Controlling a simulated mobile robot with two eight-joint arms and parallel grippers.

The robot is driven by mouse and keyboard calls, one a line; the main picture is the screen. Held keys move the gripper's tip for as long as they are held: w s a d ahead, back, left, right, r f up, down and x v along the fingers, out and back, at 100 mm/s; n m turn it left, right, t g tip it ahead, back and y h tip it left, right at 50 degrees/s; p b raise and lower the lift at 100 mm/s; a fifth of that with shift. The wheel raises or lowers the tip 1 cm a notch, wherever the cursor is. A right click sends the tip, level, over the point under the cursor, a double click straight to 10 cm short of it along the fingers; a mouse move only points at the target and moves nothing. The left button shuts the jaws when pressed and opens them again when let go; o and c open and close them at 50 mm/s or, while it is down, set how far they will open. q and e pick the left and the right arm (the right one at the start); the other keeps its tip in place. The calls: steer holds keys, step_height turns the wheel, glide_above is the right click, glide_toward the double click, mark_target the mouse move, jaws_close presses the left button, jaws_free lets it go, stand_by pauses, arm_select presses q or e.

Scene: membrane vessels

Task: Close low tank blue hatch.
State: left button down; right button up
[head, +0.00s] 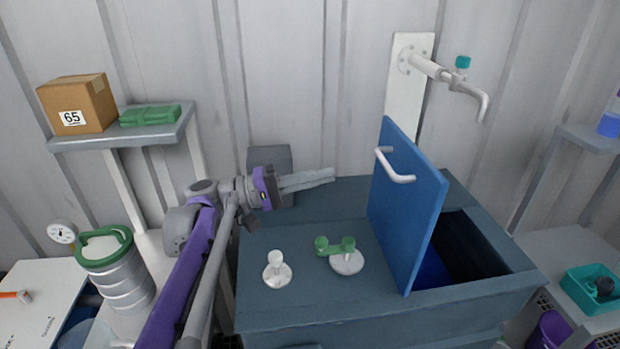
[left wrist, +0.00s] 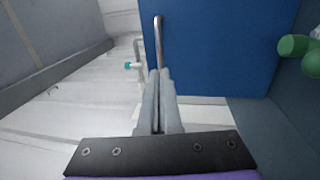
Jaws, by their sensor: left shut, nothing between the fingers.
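The blue hatch (head: 405,205) stands upright, open, on top of the low dark blue-grey tank (head: 330,305). Its white handle (head: 395,168) faces left, towards my left gripper. The opening (head: 455,255) to the right of the hatch is uncovered. My left gripper (head: 332,175) is shut and empty, above the back left of the tank top, left of the hatch and apart from it. In the left wrist view the gripper (left wrist: 158,75) points at the hatch (left wrist: 215,45), with the handle (left wrist: 158,40) just beyond the fingertips. My right gripper is not in view.
On the tank top stand a green-handled valve (head: 340,252) and a white knob fitting (head: 277,268). A white wall pipe with a tap (head: 450,78) is behind the hatch. A shelf (head: 130,135) with a box is at left; a teal bin (head: 590,290) is at right.

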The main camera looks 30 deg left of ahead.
arm_select(q)
steer(key=x, duration=0.9)
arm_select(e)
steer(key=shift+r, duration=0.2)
